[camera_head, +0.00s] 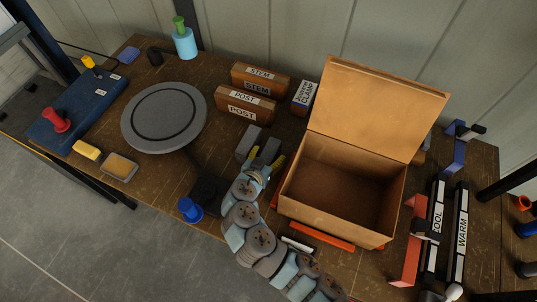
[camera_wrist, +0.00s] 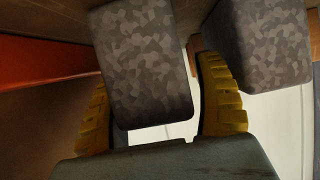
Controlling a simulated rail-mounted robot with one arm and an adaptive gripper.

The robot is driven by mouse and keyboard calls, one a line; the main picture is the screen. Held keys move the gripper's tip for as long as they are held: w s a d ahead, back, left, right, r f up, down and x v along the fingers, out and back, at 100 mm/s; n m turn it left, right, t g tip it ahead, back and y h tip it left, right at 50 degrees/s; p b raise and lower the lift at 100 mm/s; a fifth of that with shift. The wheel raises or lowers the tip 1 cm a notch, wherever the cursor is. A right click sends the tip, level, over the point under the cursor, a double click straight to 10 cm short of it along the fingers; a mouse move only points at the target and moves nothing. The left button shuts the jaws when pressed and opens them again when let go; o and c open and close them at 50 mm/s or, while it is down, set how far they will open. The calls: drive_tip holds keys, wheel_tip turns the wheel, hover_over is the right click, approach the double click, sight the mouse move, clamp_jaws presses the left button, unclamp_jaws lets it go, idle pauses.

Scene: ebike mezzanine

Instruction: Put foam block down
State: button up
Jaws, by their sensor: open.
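Two grey foam-like blocks show near my gripper in the head view, one at its fingertips (camera_head: 269,150) and one just beside it to the left (camera_head: 249,139). My gripper (camera_head: 266,160) has yellow-padded fingers, set apart. In the wrist view, a speckled grey block (camera_wrist: 145,65) lies between the two fingers of my gripper (camera_wrist: 156,78). A gap shows beside its right face; contact on the left is unclear. The second speckled block (camera_wrist: 262,42) stands outside the right finger. What bears the blocks is hard to make out.
An open cardboard box (camera_head: 333,216) stands right of my gripper. STEM (camera_head: 260,77) and POST (camera_head: 245,103) boxes lie behind, with a small CLAMP box (camera_head: 304,97). A round grey turntable (camera_head: 164,117) is left. A blue knobbed object (camera_head: 190,210) sits near the front edge.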

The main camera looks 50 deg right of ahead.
drive_tip(key=b+v, duration=0.1)
drive_tip(key=v, duration=0.9)
drive_tip(key=shift+a+r, duration=0.3)
drive_tip(key=shift+a, duration=0.05)
drive_tip(key=shift+s+a+r, duration=0.25)
drive_tip(key=shift+a+r, duration=0.05)
drive_tip(key=shift+a, duration=0.25)
drive_tip(key=shift+c, duration=0.6)
